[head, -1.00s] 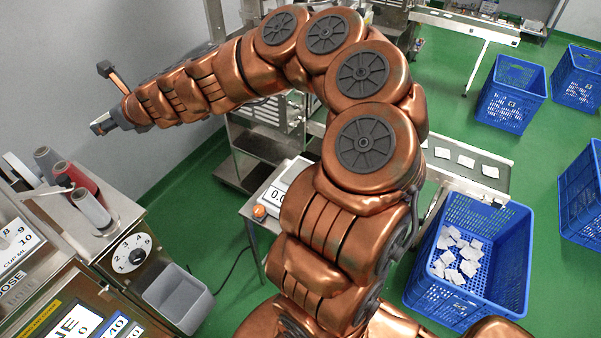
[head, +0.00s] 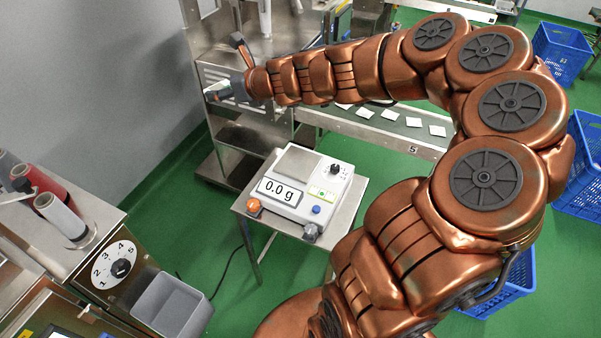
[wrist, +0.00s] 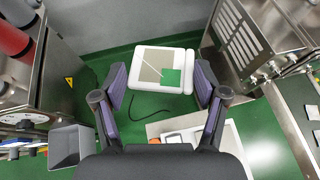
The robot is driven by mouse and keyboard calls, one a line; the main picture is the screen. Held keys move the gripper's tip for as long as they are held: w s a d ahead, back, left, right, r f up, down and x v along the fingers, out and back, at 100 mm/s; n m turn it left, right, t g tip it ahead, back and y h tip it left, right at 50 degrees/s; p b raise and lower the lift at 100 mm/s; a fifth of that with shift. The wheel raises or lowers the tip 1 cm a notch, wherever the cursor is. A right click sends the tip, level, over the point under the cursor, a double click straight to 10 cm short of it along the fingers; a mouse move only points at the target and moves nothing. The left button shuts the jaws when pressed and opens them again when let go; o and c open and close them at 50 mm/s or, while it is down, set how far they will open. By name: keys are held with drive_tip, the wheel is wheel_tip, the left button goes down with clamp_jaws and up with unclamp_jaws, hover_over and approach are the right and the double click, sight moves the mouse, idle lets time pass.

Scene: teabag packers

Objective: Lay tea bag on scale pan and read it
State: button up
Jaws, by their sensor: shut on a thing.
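My gripper (wrist: 158,88) is shut on a tea bag (wrist: 149,66), a pale packet with a tan middle, a string and a green tag. The tea bag is between the two purple-padded fingers. In the head view my gripper (head: 217,92) is at the upper left, beyond and left of the scale; the bag is hard to make out there. The white scale (head: 325,207) stands on a small steel table with its square grey pan (head: 299,162) bare.
The steel table (head: 348,210) has a narrow free rim around the scale. A conveyor (head: 375,130) with several white packets runs behind it. A machine with a dial (head: 121,268) and a grey bin (head: 172,303) stand at left. Blue crates (head: 560,50) stand at right.

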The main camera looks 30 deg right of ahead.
drive_tip(key=shift+m, duration=0.3)
drive_tip(key=s+d+f+b, duration=0.3)
drive_tip(key=s+f+b, duration=0.2)
drive_tip(key=f+b, duration=0.4)
drive_tip(key=s+d+f+b, duration=0.4)
drive_tip(key=s+f+b, duration=0.2)
drive_tip(key=f+b, duration=0.3)
drive_tip(key=s+d+f+b, duration=0.3)
drive_tip(key=s+f+b, duration=0.2)
drive_tip(key=f+b, duration=0.4)
drive_tip(key=shift+s+d+f, duration=0.25)
drive_tip(key=shift+s+f, duration=0.1)
drive_tip(key=shift+f, duration=0.3)
drive_tip(key=shift+w+d+r+p, duration=0.25)
drive_tip(key=shift+w+p, duration=0.1)
drive_tip(key=shift+p, duration=0.55)
drive_tip(key=shift+w+d+f+p, duration=0.2)
drive_tip(key=shift+w+d+p, duration=0.35)
drive_tip(key=shift+w+p, duration=0.35)
approach(292, 159)
drive_tip(key=w+a, duration=0.1)
drive_tip(key=w+a+r, duration=0.1)
drive_tip(key=shift+w+r+b, duration=0.35)
drive_tip(key=shift+w+d, duration=0.3)
drive_tip(key=shift+w, duration=0.15)
wheel_tip(292, 159, down, 4)
drive_tip(key=shift+r+b, duration=0.2)
drive_tip(key=shift+b, duration=0.45)
